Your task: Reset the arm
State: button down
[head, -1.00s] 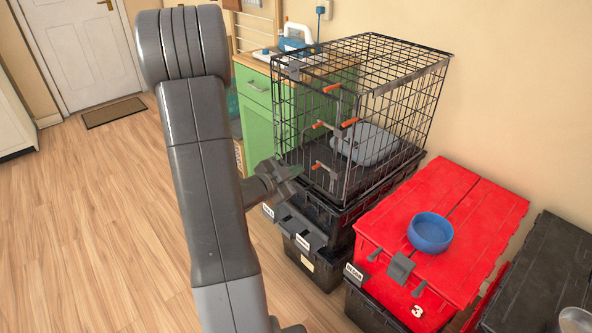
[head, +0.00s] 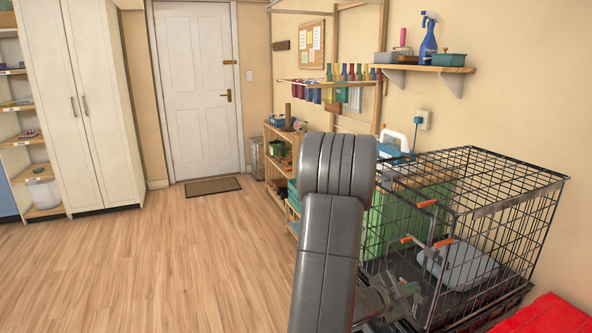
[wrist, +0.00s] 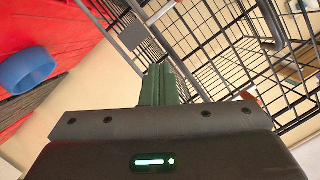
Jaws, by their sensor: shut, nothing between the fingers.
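My grey arm rises in the lower middle of the head view. My gripper (head: 403,292) is at its right, in front of the black wire cage (head: 492,210). In the wrist view, my gripper's fingers (wrist: 160,84) are together and hold nothing. The cage's wire bars (wrist: 225,45) fill the upper right there, close beyond the fingers. I cannot tell if the gripper touches the cage.
A grey cushion-like item (head: 458,265) lies inside the cage. A red tote lid (head: 548,318) is at the lower right. A blue bowl (wrist: 27,70) shows in the wrist view.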

jog(key=v, duration=0.7)
jog(key=shift+r, duration=0.15)
